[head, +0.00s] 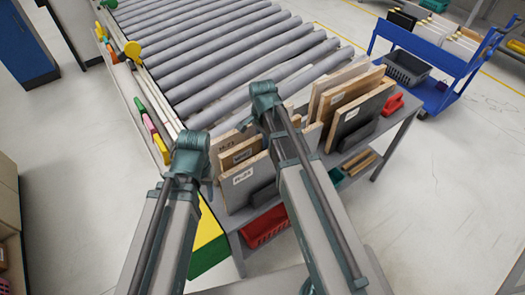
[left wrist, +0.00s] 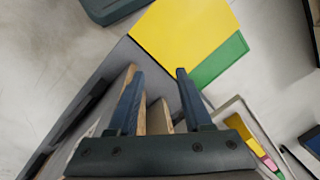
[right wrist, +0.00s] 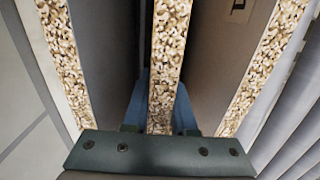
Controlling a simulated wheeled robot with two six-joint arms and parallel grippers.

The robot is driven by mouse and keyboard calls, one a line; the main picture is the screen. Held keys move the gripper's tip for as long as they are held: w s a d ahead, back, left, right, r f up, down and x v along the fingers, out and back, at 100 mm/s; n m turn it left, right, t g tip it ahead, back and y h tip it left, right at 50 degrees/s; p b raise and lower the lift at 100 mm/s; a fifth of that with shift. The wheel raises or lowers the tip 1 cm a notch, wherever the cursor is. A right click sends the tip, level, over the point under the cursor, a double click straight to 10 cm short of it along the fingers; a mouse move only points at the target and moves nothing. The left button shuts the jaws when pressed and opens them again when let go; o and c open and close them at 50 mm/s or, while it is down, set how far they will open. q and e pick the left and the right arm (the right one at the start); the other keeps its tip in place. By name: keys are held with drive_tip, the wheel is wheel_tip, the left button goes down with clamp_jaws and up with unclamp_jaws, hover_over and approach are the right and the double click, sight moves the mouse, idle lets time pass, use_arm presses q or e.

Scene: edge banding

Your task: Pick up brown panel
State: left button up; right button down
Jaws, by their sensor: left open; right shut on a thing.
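Several upright panels stand in two groups on a grey cart in the head view. They include a brown panel (head: 234,141), a light panel (head: 242,182) in front of it, and panels (head: 357,112) further right. In the right wrist view, my right gripper (right wrist: 162,92) is shut on the middle panel (right wrist: 168,45), which shows a speckled chipboard edge; its face colour is hard to judge. In the head view, my right arm hides that grip. My left gripper (left wrist: 156,72) is open, with a panel edge (left wrist: 154,116) visible between or beyond its fingers; I see no contact.
A roller conveyor (head: 225,55) runs behind the cart (head: 232,238). A red basket (head: 264,226) sits on the cart's lower shelf. A yellow-and-green block (head: 208,240) stands left of the cart. A blue trolley (head: 440,92) stands at right. Neighbouring panels (right wrist: 66,62) flank the gripped one closely.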

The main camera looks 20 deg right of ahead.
wheel_tip(320, 180, up, 10)
drive_tip(key=p, duration=1)
